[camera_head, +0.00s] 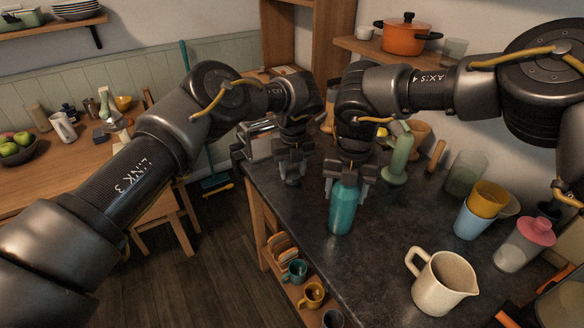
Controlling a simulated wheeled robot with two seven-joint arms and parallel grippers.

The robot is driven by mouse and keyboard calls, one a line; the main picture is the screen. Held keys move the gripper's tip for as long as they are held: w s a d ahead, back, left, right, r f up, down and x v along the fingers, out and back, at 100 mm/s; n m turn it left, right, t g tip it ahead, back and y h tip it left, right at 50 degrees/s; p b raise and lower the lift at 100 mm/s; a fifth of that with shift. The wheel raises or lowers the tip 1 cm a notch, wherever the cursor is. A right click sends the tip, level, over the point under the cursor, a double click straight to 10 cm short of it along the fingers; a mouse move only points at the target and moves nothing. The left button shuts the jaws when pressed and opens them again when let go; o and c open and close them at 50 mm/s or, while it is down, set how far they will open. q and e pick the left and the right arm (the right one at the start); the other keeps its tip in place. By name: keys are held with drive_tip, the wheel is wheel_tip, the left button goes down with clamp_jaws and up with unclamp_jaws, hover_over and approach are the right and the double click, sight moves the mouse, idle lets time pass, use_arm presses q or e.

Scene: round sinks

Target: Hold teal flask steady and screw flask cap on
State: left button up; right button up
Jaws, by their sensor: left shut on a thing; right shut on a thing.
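The teal flask (342,211) stands upright on the dark counter, near its left edge. My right gripper (349,190) comes down from above with its fingers on either side of the flask's upper part and is shut on it. The fingers and wrist hide the flask's top. My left gripper (292,178) is left of the flask and apart from it, above the counter's left edge. It is shut on a small dark thing, mostly hidden between its fingers, that looks like the flask cap.
A cream jug (443,283) stands at the counter's front, with a blue cup (470,222) and a pink-lidded bottle (524,244) to the right. A toaster (258,140) is behind my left gripper. The counter between flask and jug is clear.

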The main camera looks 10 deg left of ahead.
sight(293, 175)
use_arm(q)
drive_tip(key=shift+f, duration=0.65)
drive_tip(key=o, duration=1.1)
drive_tip(key=shift+c, duration=0.2)
drive_tip(key=shift+r, duration=0.15)
wheel_tip(293, 175, up, 12)
